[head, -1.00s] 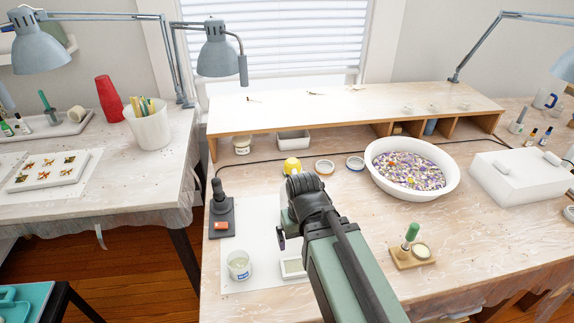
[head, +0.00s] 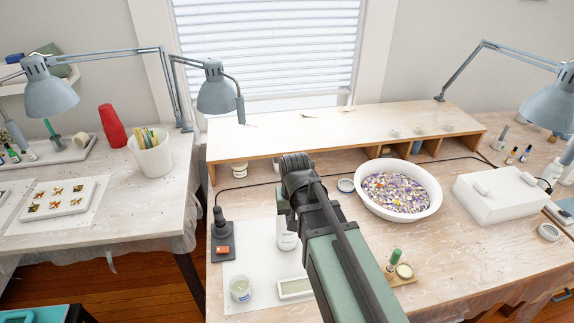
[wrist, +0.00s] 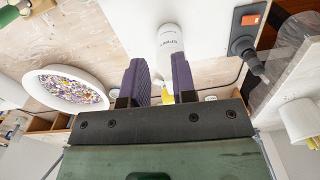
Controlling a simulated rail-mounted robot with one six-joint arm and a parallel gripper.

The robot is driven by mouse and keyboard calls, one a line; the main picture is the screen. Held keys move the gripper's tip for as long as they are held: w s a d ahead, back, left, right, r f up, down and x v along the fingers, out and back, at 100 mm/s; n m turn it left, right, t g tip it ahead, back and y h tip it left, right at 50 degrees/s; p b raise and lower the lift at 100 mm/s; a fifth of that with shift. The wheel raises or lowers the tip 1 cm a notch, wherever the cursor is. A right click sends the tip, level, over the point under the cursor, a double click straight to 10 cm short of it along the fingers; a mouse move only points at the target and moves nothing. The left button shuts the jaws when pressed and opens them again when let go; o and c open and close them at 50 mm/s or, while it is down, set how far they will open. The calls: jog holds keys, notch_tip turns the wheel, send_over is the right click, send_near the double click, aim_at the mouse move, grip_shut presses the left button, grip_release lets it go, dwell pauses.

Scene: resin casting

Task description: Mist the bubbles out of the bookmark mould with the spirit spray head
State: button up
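The white spirit bottle (head: 287,236) stands on the white mat, partly hidden by my arm. In the wrist view the bottle (wrist: 170,42) shows its label, overlapped by the right finger. My gripper (wrist: 160,68) is open, its two purple fingers apart; I cannot tell whether either touches the bottle. A yellow part (wrist: 167,98) shows between the fingers; whether it belongs to the bottle is unclear. A white rectangular mould (head: 294,288) lies on the mat in front of the bottle, its right end near my arm. Bubbles in it are too small to see.
A clear cup (head: 241,288) stands left of the mould. A black stand with an orange switch (head: 222,248) is at the mat's left edge. A white bowl of coloured pieces (head: 398,205), a green-handled tool (head: 394,262) and a white box (head: 505,195) are to the right.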

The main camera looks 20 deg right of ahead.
jog(key=w+r+m+p, duration=0.2)
jog(key=w+r, duration=0.1)
jog(key=w+d+r+m+p, duration=0.1)
jog(key=w+r+m+p, duration=0.1)
jog(key=w+r+p, duration=0.1)
jog(key=w+r+m+p, duration=0.1)
jog(key=w+r+p, duration=0.1)
jog(key=r, duration=0.3)
jog(key=shift+w+d+r+m+p, duration=0.2)
jog(key=shift+w+m+p, duration=0.1)
jog(key=shift+w+m, duration=0.1)
grip_shut()
jog(key=w+m, duration=0.1)
jog(key=m, duration=0.2)
jog(key=w+m, duration=0.2)
jog(key=m, duration=0.2)
jog(key=w+m, duration=0.2)
jog(key=m, duration=0.2)
jog(key=shift+d+f, duration=0.1)
jog(key=shift+d, duration=0.15)
notch_tip(320, 180, down, 14)
jog(key=b, duration=1.4)
